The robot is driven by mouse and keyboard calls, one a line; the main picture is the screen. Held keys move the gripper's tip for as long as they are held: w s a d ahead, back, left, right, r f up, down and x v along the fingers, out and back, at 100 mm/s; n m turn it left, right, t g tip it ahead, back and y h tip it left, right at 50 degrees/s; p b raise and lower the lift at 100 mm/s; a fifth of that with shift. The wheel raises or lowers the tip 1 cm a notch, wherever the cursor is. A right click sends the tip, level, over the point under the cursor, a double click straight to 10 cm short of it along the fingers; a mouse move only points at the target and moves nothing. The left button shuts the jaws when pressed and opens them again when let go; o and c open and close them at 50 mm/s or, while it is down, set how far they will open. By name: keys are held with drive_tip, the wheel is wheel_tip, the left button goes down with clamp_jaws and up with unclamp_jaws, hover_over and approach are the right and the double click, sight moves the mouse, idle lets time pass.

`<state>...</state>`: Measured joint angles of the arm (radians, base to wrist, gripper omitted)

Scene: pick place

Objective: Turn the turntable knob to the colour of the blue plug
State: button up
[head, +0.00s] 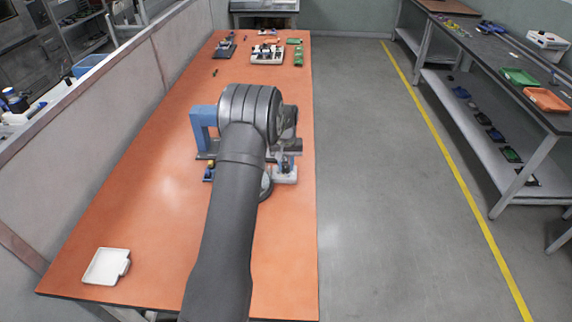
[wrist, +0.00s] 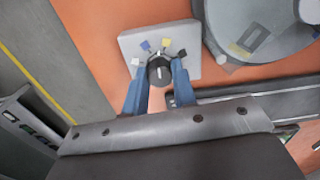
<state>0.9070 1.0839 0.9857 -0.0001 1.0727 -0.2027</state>
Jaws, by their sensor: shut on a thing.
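A black round knob (wrist: 160,73) with a pale pointer line sits on a white square plate (wrist: 192,72) in the wrist view. Around the knob's far side are a white, a blue (wrist: 145,45), a yellow (wrist: 166,43) and a black mark. The pointer line runs roughly up the picture, between the blue and yellow marks. My gripper (wrist: 158,67) has its blue fingers on either side of the knob, shut on it. I cannot make out the blue plug for certain.
In the head view my arm covers much of the orange table (head: 130,200) and the knob. A blue bracket (head: 203,127) stands just left of the arm. A white tray (head: 105,266) lies at the near left. Several small items lie at the far end.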

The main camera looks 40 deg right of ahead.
sight(286, 165)
drive_tip(key=n, duration=0.5)
drive_tip(key=shift+r, duration=0.1)
idle(0.5)
drive_tip(key=o, duration=1)
wheel_tip(286, 165, up, 17)
drive_tip(key=shift+r, duration=0.2)
drive_tip(key=shift+f, duration=0.1)
